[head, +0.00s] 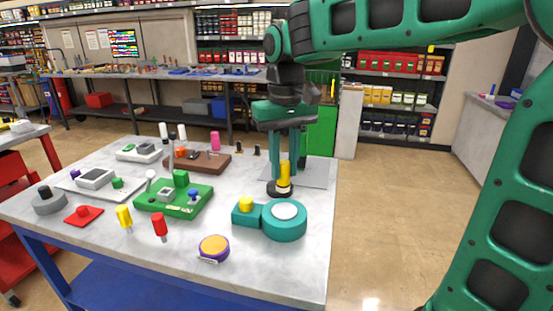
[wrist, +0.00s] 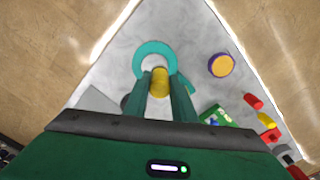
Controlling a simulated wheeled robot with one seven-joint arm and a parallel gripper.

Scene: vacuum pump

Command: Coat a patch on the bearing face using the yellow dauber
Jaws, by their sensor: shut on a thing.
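My gripper (head: 284,178) is shut on the yellow dauber (head: 284,173), which stands roughly upright between the fingers. A dark round base (head: 278,189) shows below it; I cannot tell whether it belongs to the dauber or is separate. The teal pump body (head: 284,232) sits in front of the gripper near the table's right edge. Its round pale grey bearing face (head: 285,211) points up and is ringed in teal. In the wrist view the dauber (wrist: 160,78) shows between the fingers, overlapping the near edge of the teal ring (wrist: 141,60). The dauber's tip is hidden there.
A yellow knob (head: 246,204) rises from the teal block left of the face. A purple-and-yellow disc (head: 214,247), red peg (head: 159,226), yellow peg (head: 124,217) and green fixture (head: 173,206) stand further left. A grey sheet (head: 312,174) lies behind the gripper.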

